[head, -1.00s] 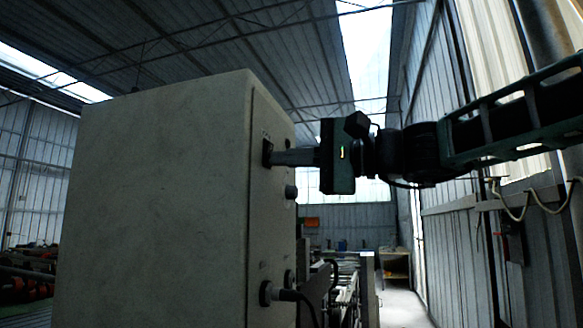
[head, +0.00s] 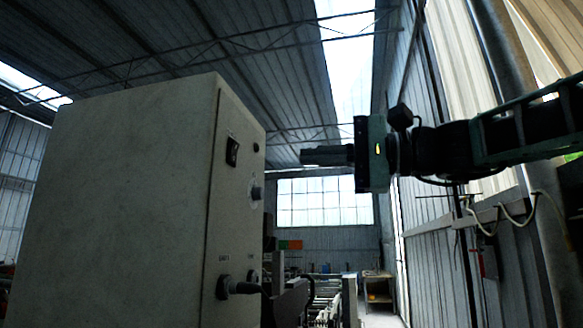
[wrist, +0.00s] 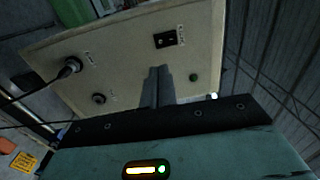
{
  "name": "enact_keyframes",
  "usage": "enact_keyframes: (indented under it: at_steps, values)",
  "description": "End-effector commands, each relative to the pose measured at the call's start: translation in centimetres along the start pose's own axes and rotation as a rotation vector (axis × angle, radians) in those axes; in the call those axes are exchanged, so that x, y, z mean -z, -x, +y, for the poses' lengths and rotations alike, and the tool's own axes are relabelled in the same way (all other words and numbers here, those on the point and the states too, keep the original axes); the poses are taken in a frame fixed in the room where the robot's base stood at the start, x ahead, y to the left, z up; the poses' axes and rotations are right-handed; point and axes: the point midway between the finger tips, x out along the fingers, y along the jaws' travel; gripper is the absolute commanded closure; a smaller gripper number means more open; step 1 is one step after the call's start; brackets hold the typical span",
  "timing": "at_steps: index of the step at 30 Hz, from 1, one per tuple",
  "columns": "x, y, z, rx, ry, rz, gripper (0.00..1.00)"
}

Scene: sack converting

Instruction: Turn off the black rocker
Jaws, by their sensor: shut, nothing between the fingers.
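The black rocker (head: 232,151) is set high on the narrow front face of a pale grey cabinet (head: 120,200). It also shows in the wrist view (wrist: 166,39), near the panel's edge, beyond my fingertips. I cannot tell which side of it is pressed in. My gripper (head: 304,156) is shut and empty, pointing left at the panel at about the rocker's height. A clear gap lies between the fingertips and the panel. In the wrist view my closed fingers (wrist: 159,72) point toward the rocker without covering it.
Lower down, a plug (head: 225,287) with a black cable projects from the panel. Free air surrounds my gripper; a corrugated wall stands at right.

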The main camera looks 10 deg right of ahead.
Motion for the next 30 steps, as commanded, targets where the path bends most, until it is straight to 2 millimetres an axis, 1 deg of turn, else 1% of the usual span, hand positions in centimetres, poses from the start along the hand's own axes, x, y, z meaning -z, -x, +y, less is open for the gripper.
enact_keyframes:
  at_steps: [1,3,6,9,27,29,30]
  values:
    - [0.0,0.8,0.3,0.001,0.002,0.002,1.0]
    - [0.0,1.6,0.3,0.001,0.001,0.001,1.0]
    - [0.0,2.4,0.2,0.0,0.001,0.0,1.0]
    - [0.0,2.8,0.1,0.0,0.001,0.0,1.0]
    - [0.0,2.8,0.1,-0.001,0.0,-0.001,1.0]
    - [-0.1,2.4,1.0,-0.022,-0.003,-0.003,1.0]
    - [-0.2,2.0,2.1,-0.049,-0.004,-0.006,1.0]
